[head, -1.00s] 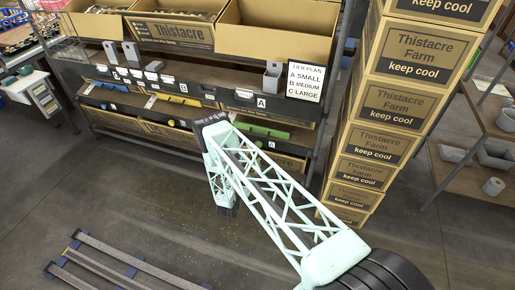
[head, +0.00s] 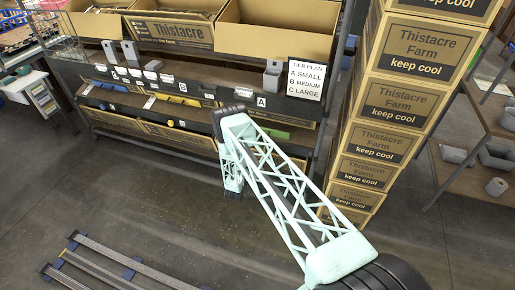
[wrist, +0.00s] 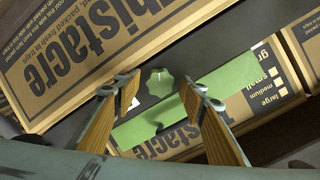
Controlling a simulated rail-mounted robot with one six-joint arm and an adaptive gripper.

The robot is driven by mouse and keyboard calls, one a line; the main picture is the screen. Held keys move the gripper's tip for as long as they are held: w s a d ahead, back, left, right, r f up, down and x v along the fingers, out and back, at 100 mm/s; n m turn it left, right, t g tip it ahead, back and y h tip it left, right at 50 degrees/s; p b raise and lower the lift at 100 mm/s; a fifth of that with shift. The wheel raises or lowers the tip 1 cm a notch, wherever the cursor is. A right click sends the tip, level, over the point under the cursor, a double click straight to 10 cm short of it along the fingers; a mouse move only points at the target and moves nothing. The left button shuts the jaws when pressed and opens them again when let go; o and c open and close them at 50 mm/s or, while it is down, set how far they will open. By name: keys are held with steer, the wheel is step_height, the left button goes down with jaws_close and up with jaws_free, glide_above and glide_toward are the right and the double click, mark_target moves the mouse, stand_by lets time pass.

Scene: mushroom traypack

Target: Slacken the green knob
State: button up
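The green knob (wrist: 160,82) is a lobed, pale green knob on a dark rail, just above a green strip (wrist: 225,82) in the wrist view. My gripper (wrist: 159,87) is open, with one tan finger to the left of the knob and one to the right. A gap shows on both sides, and I cannot tell how far short of the knob the tips are in depth. In the head view the green strip (head: 281,134) shows behind my arm at the rack's right bay. My arm hides the knob there, and the gripper itself is not clear.
Printed cartons (wrist: 85,55) lie above and below the rail in the wrist view. A tall stack of cartons (head: 384,103) stands close to the right of my arm. A tier plan sign (head: 306,80) hangs on the rack. Floor rails (head: 120,264) lie at front left.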

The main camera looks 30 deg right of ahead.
steer(key=shift+c, duration=0.2)
steer(key=c, duration=0.8)
